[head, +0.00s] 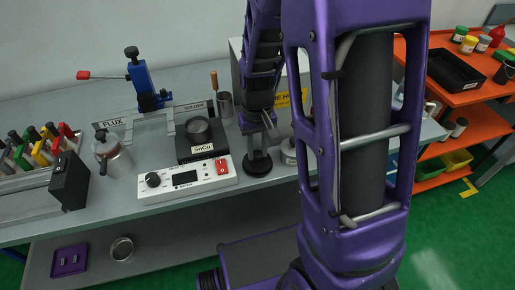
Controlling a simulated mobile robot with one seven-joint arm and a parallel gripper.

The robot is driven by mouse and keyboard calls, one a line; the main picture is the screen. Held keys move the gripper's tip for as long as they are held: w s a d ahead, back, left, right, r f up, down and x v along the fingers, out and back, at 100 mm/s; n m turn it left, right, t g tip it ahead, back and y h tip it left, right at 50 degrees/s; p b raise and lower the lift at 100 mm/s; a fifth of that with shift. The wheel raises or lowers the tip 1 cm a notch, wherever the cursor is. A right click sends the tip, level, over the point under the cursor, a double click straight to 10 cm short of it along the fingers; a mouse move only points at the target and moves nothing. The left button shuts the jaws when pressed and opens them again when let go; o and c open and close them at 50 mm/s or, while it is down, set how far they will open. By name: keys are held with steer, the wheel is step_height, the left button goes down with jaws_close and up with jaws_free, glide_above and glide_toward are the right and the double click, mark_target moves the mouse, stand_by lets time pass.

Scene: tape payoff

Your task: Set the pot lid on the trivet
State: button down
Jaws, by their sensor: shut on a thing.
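My gripper (262,127) points down over the bench, right of the solder pot, and is shut on the pot lid (258,165). The lid is a dark round disc below the fingers with a short dark upright part. It looks level, at or just above the bench top; I cannot tell whether it touches. The solder pot (199,135), labelled SnCu, is a dark square block with a round opening, left of the gripper. I cannot clearly make out the trivet; a pale round thing (289,149) right of the lid is partly hidden by my arm.
A white control box (187,179) with a red switch stands in front of the pot. A grey cup (225,105) with a wooden-handled tool stands behind the gripper. A metal flux can (110,155) and a blue clamp (146,88) are left. Orange shelves (455,95) stand right.

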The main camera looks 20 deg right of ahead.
steer(key=shift+f, duration=0.2)
jaws_free()
stand_by(0.6)
steer(key=shift+r, duration=0.1)
steer(key=shift+r+p, duration=1.45)
steer(key=shift+r, duration=1.95)
